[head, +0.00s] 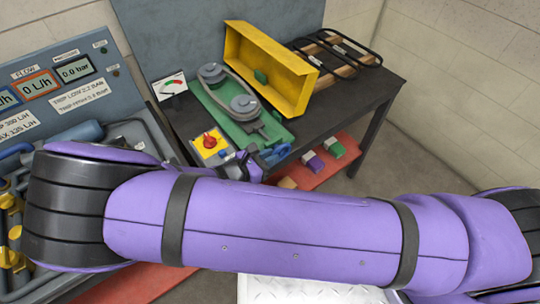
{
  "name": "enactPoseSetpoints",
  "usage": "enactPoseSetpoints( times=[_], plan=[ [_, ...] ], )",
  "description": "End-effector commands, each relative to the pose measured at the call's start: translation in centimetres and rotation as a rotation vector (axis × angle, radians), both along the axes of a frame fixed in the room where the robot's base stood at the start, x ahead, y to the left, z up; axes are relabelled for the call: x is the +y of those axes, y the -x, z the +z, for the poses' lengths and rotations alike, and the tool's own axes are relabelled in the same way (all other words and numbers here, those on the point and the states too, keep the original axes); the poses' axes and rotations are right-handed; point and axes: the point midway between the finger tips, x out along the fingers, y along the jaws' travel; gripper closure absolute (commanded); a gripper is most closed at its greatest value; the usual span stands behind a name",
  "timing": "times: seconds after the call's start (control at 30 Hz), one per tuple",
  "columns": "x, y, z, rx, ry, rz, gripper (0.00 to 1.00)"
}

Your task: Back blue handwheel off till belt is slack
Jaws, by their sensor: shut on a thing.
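The blue handwheel (282,151) is at the front right end of the green motor base (215,113), beside the dark table's front edge. My gripper (268,156) shows only in part above my purple arm, at the left of the handwheel. It is shut on the handwheel; the exact finger contact is small and partly hidden. A dark belt runs around two grey pulleys (243,104) on the base. I cannot tell its tautness from here. A small white gauge (173,84) with a coloured arc stands at the base's left.
A yellow guard (265,68) stands open behind the belt. A yellow box with a red knob (209,141) is left of the handwheel. A wire rack (335,50) is at the back right. A red shelf (318,171) below holds coloured blocks. A meter panel (60,80) stands left.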

Motion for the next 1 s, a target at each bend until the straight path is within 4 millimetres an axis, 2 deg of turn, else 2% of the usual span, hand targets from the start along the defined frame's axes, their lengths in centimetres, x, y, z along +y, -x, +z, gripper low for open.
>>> enactPoseSetpoints(
  times=[0.47, 0.5, 0.6, 0.87, 1.0],
  plan=[
    [0.08, -0.02, -0.16, -0.006, 0.009, 0.002, 1.0],
    [0.08, -0.01, -0.16, -0.006, 0.009, 0.002, 0.8],
    [0.06, -0.01, -0.15, -0.007, 0.01, 0.001, 0.58],
    [0.07, 0.03, -0.11, -0.006, 0.011, 0.0, 0.58],
    [0.78, 0.47, 0.03, -0.006, 0.009, 0.001, 0.58]
  ],
)
